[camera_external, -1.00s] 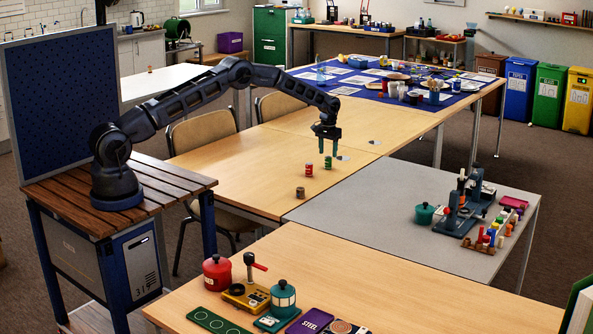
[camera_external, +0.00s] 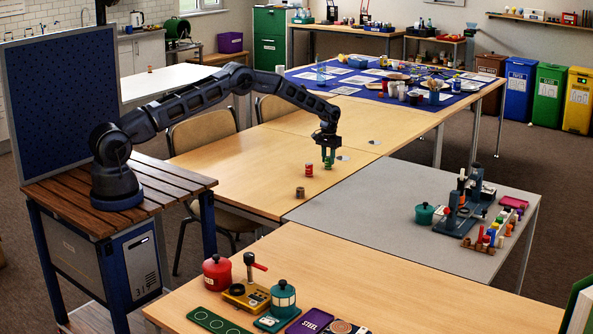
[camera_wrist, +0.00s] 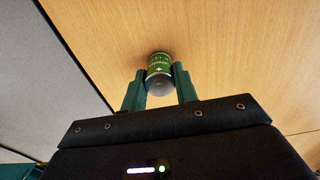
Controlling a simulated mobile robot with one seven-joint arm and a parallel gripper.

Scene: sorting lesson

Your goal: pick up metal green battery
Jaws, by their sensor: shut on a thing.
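The green metal battery (camera_wrist: 159,66) stands on the wooden table between the two green fingers of my gripper (camera_wrist: 160,88) in the wrist view. The fingers are shut on its sides. In the external view my gripper (camera_external: 328,160) is low over the table and the green battery (camera_external: 328,165) shows only in part between the fingertips. I cannot tell any gap between the battery and the tabletop.
A red can-like battery (camera_external: 309,170) stands just left of my gripper. A brown cylinder (camera_external: 300,192) stands nearer the camera. The wooden tabletop (camera_external: 240,165) is clear around them. A grey table (camera_external: 370,205) with a teal pot (camera_external: 425,214) lies to the right.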

